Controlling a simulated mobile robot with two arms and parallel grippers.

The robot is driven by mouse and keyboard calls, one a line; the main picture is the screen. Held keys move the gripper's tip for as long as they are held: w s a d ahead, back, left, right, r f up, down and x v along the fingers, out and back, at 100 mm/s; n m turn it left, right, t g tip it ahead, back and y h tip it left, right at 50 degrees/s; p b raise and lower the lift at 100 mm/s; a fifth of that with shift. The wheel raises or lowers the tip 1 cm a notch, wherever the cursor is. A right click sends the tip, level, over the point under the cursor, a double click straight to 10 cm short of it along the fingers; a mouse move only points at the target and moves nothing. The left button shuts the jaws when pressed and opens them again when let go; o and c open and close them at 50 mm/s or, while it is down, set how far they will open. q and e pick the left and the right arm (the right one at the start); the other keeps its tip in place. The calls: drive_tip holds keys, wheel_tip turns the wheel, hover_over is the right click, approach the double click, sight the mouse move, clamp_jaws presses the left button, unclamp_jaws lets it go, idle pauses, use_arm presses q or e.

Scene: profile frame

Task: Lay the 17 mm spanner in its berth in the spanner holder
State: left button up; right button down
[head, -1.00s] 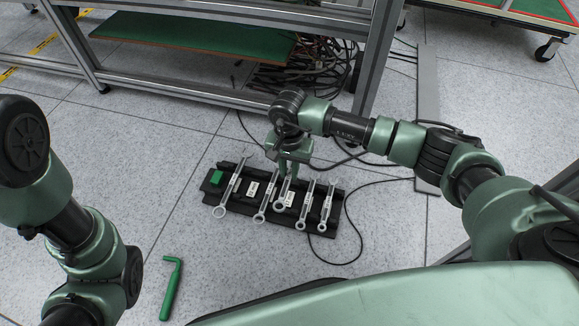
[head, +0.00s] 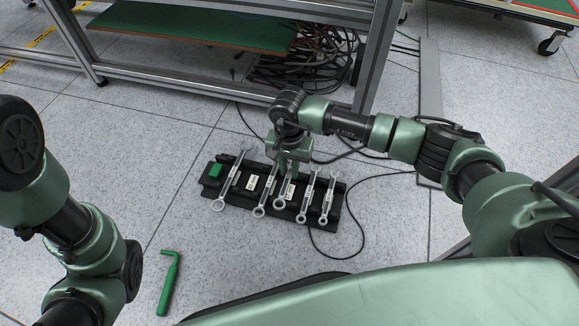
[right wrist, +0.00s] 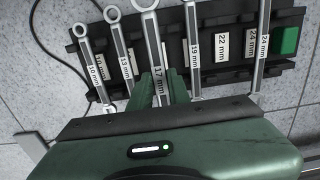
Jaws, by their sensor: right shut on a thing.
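The black spanner holder (head: 338,222) lies on the floor with several silver spanners across it. My right gripper (head: 290,172) is shut on the 17 mm spanner (right wrist: 153,45), whose label reads "17 mm" in the right wrist view. The spanner is over the holder, ring end toward me in the head view (head: 281,203). It lies between the 19 mm spanner (right wrist: 193,45) and the 13 mm spanner (right wrist: 121,40). A bare white label (head: 290,191) shows beside it. I cannot tell whether it touches the holder. My left gripper is out of view.
The 10 mm spanner (right wrist: 93,60) and 24 mm spanner (right wrist: 262,50) lie in the holder; the 22 mm label (right wrist: 221,46) is uncovered. A green block (head: 216,171) marks one end. A green angled tool (head: 168,284) lies on the floor. Cables run beside the holder.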

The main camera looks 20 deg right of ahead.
sight(289, 172)
drive_tip(key=shift+f+b, duration=1.15)
drive_tip(key=shift+f, duration=0.7)
drive_tip(key=shift+f+b, duration=1.2)
drive_tip(key=shift+f, duration=0.4)
drive_tip(key=c, duration=1.3)
unclamp_jaws()
drive_tip(key=shift+r, duration=0.1)
drive_tip(key=shift+o, duration=0.2)
wheel_tip(289, 172, up, 8)
drive_tip(key=p, duration=0.5)
drive_tip(key=shift+p, duration=0.35)
